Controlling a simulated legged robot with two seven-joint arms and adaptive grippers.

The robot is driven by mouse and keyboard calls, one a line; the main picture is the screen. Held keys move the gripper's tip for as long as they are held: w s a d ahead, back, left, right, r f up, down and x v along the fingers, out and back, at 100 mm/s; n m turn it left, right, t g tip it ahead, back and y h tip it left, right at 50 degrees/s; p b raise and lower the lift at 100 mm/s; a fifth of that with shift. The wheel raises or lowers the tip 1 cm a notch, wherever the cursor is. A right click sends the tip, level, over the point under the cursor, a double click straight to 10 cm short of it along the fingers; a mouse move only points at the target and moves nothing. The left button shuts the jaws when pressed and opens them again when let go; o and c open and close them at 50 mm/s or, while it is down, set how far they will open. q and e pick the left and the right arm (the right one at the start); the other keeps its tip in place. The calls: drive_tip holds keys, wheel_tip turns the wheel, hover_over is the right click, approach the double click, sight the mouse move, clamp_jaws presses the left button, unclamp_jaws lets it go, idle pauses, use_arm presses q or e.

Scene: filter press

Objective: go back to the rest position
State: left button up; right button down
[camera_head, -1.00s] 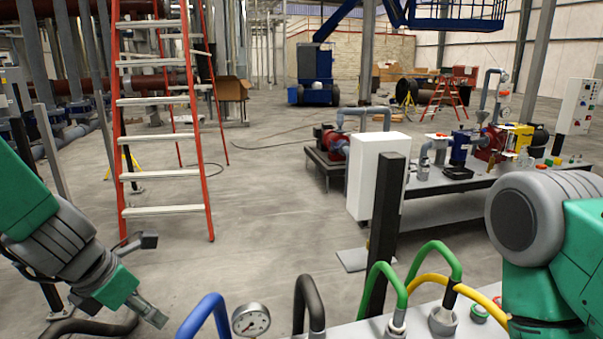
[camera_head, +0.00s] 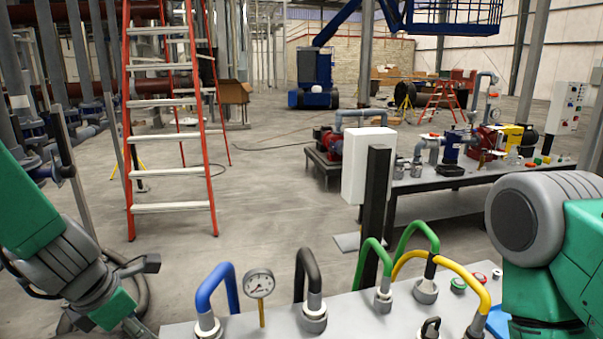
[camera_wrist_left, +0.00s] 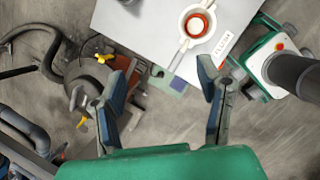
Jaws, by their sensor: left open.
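My left gripper (camera_wrist_left: 156,78) is open in the left wrist view. Its two fingers stand apart with nothing between them, above the floor and beside a light table corner. In the head view the left arm comes in at the lower left, and only part of the hand shows at the bottom edge, left of the grey table. My right arm shows at the right edge; its gripper is out of view.
The grey table (camera_head: 350,307) carries a blue hose (camera_head: 213,279), a gauge (camera_head: 259,284), and black, green and yellow hoses. In the wrist view, a white ring-shaped part (camera_wrist_left: 197,23) sits on the tabletop. A red ladder (camera_head: 206,150) stands on open floor.

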use_arm(q)
drive_tip(key=s+a+f+m+g+y, duration=0.1)
drive_tip(key=s+a+f+m+g, duration=0.1)
drive_tip(key=s+f+m, duration=0.5)
drive_tip(key=s+a+f+m+g+y, duration=0.1)
drive_tip(key=s+a+f+m+y, duration=0.15)
drive_tip(key=s+f+m, duration=0.6)
drive_tip(key=s+d+f+m+h, duration=0.3)
drive_tip(key=s+f+m, duration=0.7)
drive_tip(key=s+m, duration=0.25)
drive_tip(key=w+d+f+m+b, duration=0.1)
drive_tip(key=w+f+b, duration=0.2)
drive_tip(key=f+b, duration=0.5)
drive_tip(key=shift+w+f+y+b, duration=0.35)
drive_tip(key=shift+w+b, duration=0.05)
drive_tip(key=shift+b, duration=0.65)
use_arm(e)
wheel_tip(320, 180, down, 10)
drive_tip(key=shift+w+f, duration=0.15)
drive_tip(key=shift+w, duration=0.1)
use_arm(q)
drive_tip(key=shift+w, duration=0.1)
